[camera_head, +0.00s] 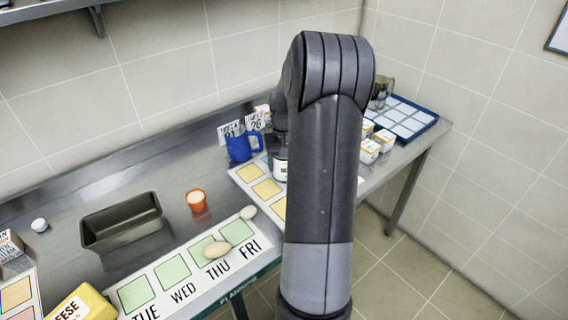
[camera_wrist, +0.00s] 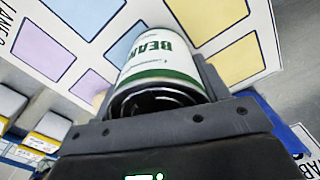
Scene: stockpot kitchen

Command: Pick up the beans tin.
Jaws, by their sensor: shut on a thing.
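The beans tin (camera_wrist: 165,62) is white with green bands and green lettering. It fills the middle of the wrist view, with its end toward the camera. My gripper (camera_wrist: 158,88) is shut on it, with a dark finger along its right side. In the head view a strip of the tin (camera_head: 281,166) shows left of my arm. My arm hides the rest of it and most of the gripper there. I cannot tell whether the tin touches the counter.
A blue mug (camera_head: 238,148) and number cards (camera_head: 254,121) stand close behind, left of the tin. White-yellow cartons (camera_head: 369,151) and a blue tray (camera_head: 408,122) are to the right.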

